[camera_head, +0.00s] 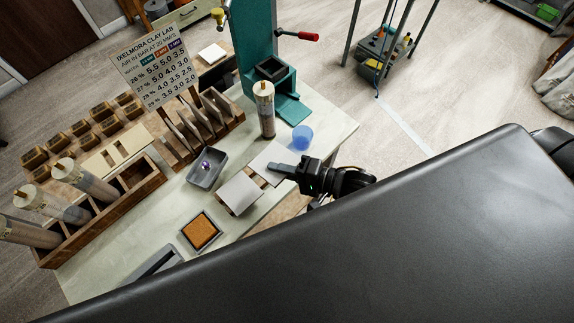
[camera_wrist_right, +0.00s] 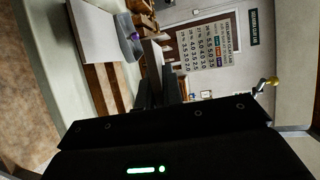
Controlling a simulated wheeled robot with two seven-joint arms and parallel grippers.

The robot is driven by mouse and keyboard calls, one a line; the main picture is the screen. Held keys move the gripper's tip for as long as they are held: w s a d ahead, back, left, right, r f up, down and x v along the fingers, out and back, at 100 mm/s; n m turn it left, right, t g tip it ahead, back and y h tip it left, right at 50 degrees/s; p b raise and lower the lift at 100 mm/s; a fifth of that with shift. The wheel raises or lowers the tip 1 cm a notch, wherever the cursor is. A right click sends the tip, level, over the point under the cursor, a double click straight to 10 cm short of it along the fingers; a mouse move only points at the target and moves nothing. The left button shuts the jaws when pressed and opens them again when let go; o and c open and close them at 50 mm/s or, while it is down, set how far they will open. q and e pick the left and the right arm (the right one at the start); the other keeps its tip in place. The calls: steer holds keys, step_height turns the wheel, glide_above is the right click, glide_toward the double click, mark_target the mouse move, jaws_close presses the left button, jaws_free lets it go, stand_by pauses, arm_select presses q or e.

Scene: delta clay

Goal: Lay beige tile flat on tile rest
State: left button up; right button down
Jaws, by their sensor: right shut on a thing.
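My right gripper (camera_head: 284,169) is shut on a pale beige tile (camera_head: 264,160), held at its edge near the right side of the bench. In the right wrist view the tile shows nearly edge-on between the dark fingers (camera_wrist_right: 158,88). A second pale tile (camera_head: 240,192) lies flat on a wooden slatted rest just left of the gripper; it also shows in the right wrist view (camera_wrist_right: 92,32), with the rest's wooden slats (camera_wrist_right: 104,88) beside it. I cannot tell whether the held tile touches the rest. My left gripper is not in view.
A grey tray (camera_head: 207,169) with a purple item, a blue cup (camera_head: 302,137) and a clay cylinder (camera_head: 265,110) stand nearby. A rack of upright tiles (camera_head: 208,117) and a teal press (camera_head: 256,50) are behind. An orange-filled frame (camera_head: 201,231) lies nearer.

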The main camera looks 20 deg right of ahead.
steer(key=shift+s+d+f+m+t, duration=0.15)
steer(key=shift+d+f+t, duration=0.1)
steer(key=shift+d, duration=0.2)
steer(key=shift+s+d+f+m+t, duration=0.15)
steer(key=shift+d+t, duration=0.1)
steer(key=shift+d, duration=0.2)
steer(key=shift+w, duration=0.1)
steer(key=shift+w, duration=0.1)
steer(key=shift+w+a+f+b, duration=0.25)
steer(key=shift+w+f, duration=0.2)
steer(key=shift+f, duration=0.3)
steer(key=shift+w+a+f+b, duration=0.25)
steer(key=shift+w+f, duration=0.25)
steer(key=shift+f, duration=0.3)
steer(key=shift+w+a+f+b, duration=0.15)
steer(key=shift+w+f+b, duration=0.25)
steer(key=shift+f, duration=0.35)
steer(key=w+f+b, duration=0.2)
steer(key=f+b, duration=0.1)
steer(key=shift+a, duration=0.35)
steer(key=shift+w+a+f+b, duration=0.1)
steer(key=shift+w+f+b, duration=0.1)
steer(key=shift+f+b, duration=0.25)
steer(key=shift+w+a+f+b, duration=0.1)
steer(key=shift+w+f+b, duration=0.1)
steer(key=shift+f, duration=0.3)
